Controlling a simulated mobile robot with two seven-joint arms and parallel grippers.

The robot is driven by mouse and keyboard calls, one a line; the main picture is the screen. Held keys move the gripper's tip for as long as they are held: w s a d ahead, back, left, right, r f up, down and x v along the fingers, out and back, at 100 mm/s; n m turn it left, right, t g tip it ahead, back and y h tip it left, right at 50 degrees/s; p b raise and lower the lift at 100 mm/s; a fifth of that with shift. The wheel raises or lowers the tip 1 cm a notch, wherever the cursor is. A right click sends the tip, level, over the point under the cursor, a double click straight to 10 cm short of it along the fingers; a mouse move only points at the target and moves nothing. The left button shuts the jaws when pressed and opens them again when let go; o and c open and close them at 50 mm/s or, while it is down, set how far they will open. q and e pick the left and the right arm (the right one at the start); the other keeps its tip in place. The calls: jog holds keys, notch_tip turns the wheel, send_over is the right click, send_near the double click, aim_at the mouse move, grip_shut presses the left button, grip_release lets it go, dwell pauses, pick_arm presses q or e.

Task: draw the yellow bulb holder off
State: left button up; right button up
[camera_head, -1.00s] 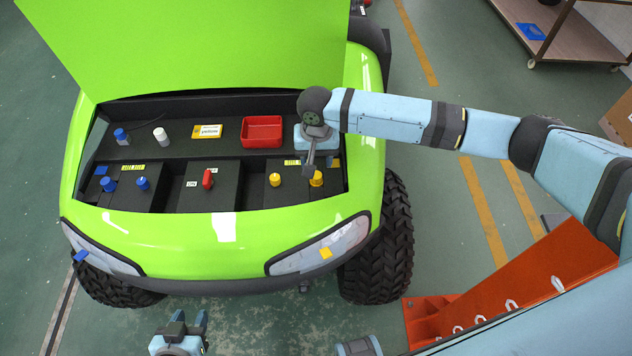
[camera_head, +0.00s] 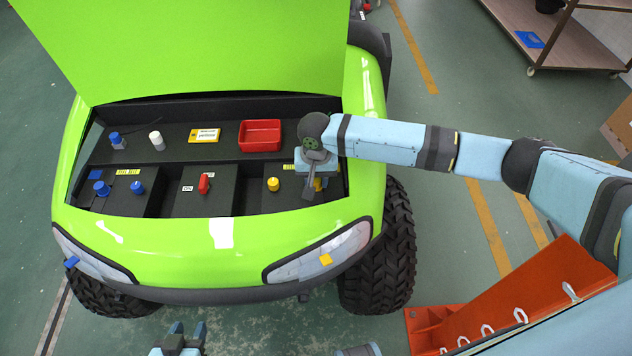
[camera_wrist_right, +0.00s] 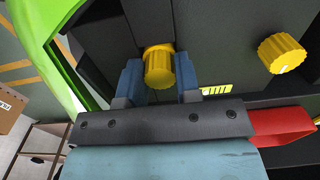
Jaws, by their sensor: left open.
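Two yellow round-capped parts stand at the right end of the dark bay under the green hood. The right one, the yellow bulb holder (camera_wrist_right: 159,67), sits between the fingers of my right gripper (camera_wrist_right: 161,80) in the wrist view. Whether the fingers press on it cannot be told. In the head view my right gripper (camera_head: 310,186) covers most of it. The other yellow part (camera_head: 273,184) stands free to its left and also shows in the wrist view (camera_wrist_right: 281,53). My left gripper (camera_head: 187,336) is open and empty at the bottom edge, in front of the cart.
A red tray (camera_head: 261,134) and a yellow-and-white box (camera_head: 204,135) lie on the back shelf. A red part (camera_head: 204,183) and blue parts (camera_head: 137,187) stand to the left. The raised green hood (camera_head: 200,45) borders the bay behind.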

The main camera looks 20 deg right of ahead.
aim_at(316, 179)
jog(key=shift+c, duration=0.6)
jog(key=shift+r, duration=0.1)
jog(key=shift+r+p, duration=0.15)
jog(key=shift+p, duration=0.15)
jog(key=shift+r, duration=0.15)
notch_tip(316, 179, up, 5)
jog(key=p, duration=0.6)
jog(key=shift+r+p, duration=0.15)
jog(key=shift+p, duration=0.2)
